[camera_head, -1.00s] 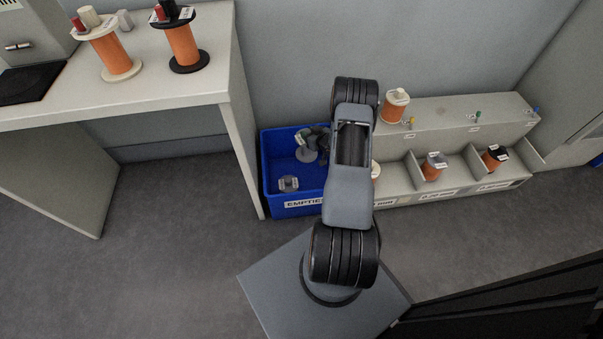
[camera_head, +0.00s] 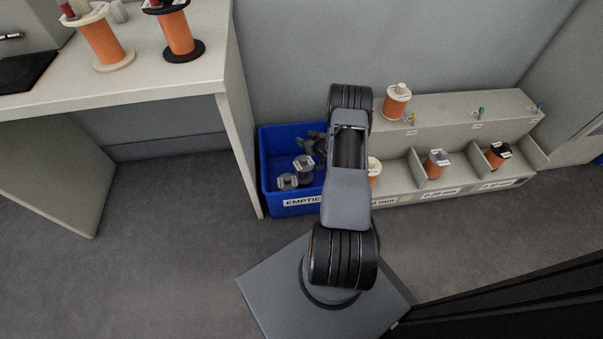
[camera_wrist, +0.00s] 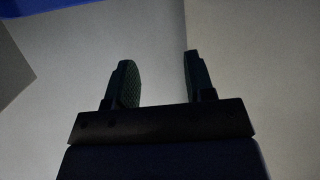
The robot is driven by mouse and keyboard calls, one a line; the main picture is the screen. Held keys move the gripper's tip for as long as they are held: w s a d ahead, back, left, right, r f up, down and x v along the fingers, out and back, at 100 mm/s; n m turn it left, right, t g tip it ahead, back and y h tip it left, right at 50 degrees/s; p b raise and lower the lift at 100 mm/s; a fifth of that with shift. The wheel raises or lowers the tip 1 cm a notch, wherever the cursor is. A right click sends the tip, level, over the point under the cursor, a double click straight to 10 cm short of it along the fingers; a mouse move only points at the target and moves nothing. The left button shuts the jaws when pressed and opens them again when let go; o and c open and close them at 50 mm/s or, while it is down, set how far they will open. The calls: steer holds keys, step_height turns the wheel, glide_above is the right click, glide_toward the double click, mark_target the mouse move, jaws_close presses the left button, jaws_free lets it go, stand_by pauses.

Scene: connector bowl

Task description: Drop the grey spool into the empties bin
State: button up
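The blue empties bin (camera_head: 268,160) stands on the floor between the bench and the low rack. A grey spool (camera_head: 303,164) is in the bin, below and apart from my gripper (camera_head: 310,143). A second grey spool (camera_head: 288,181) lies in the bin's front left. In the wrist view my gripper (camera_wrist: 160,82) has its two fingers apart with nothing between them. A blue strip of the bin (camera_wrist: 80,3) shows at that view's top left. My arm covers the bin's right side in the head view.
A bench (camera_head: 150,92) with two orange-wound spools stands at the left, its end panel beside the bin. The floor in front (camera_head: 170,240) is clear at the left.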

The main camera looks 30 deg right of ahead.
steer(key=shift+o, duration=1.1)
steer(key=shift+s, duration=0.1)
steer(key=p+v, duration=0.4)
steer(key=v, duration=0.9)
steer(key=shift+s+r, duration=0.25)
